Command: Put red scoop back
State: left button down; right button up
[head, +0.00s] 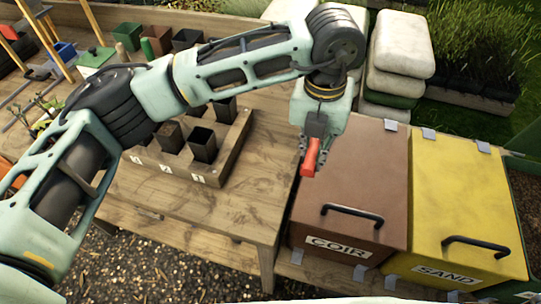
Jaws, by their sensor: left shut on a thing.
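My left gripper (309,155) is shut on a red scoop (311,156), of which a red part shows between the fingers. It holds the scoop over the back left corner of the brown bin lid marked COIR (375,170), near the table's right edge. I cannot tell whether the scoop touches the lid. The rest of the scoop is hidden by the gripper. My right gripper is not in view.
A yellow lidded bin marked SAND (460,190) stands right of the brown one; both lids are shut. A wooden rack (237,143) with dark square pots is on the wooden table (240,210). Stacked white sacks (403,45) stand behind the bins. The table's front right is clear.

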pick_arm(q)
jog(key=p, duration=0.4)
send_over(265, 166)
notch_tip(265, 166, down, 6)
jog(key=shift+s+d+f, duration=0.1)
jog(key=shift+s+f, duration=0.05)
jog(key=shift+f, duration=0.2)
notch_tip(265, 166, down, 4)
jog(key=shift+r+p, duration=0.1)
jog(key=shift+p, duration=0.8)
jog(key=shift+f+b, duration=0.3)
jog(key=c, duration=1.7)
grip_release()
jog(key=shift+r, duration=0.15)
